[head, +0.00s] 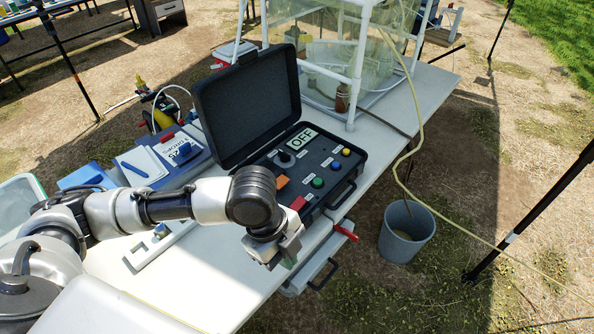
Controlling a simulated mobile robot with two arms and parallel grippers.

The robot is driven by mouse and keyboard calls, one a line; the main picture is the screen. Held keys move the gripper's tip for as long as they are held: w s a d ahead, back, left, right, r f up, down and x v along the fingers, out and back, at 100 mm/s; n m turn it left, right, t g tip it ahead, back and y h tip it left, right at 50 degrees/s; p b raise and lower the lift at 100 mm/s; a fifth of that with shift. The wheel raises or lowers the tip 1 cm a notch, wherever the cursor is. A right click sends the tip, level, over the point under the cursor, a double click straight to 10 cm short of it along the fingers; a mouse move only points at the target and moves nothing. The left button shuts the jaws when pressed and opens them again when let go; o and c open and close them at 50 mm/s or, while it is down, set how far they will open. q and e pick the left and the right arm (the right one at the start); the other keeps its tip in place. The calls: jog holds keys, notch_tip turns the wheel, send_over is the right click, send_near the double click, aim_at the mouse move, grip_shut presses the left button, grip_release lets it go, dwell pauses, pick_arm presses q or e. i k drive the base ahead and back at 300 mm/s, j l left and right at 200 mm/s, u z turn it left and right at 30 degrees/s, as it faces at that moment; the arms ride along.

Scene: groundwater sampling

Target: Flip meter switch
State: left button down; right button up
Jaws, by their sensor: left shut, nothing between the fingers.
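The meter is a black case (243,108) standing open on the white table, its lid tilted up at the back. Its panel has a display (302,139) reading OFF and a dark round knob (285,157). It also has an orange part (282,181), a red part (298,203), and green (317,183), blue (334,166) and yellow (346,151) buttons. I cannot tell which one is the switch. My left gripper (284,262) is shut and empty, pointing down near the case's front left corner. My left arm hides part of the panel's left side. My right gripper is out of view.
A clear tank in a white pipe frame (357,65) stands behind the case. A blue binder and clipboards (142,166) lie left of it. A grey bucket (406,232) stands on the ground right of the table (205,275). A yellowish hose (416,130) hangs past the table edge.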

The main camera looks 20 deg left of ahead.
aim_at(299, 202)
jog(key=i+j, duration=0.25)
jog(key=i, duration=0.15)
jog(key=i+j, duration=0.25)
jog(key=i, duration=0.2)
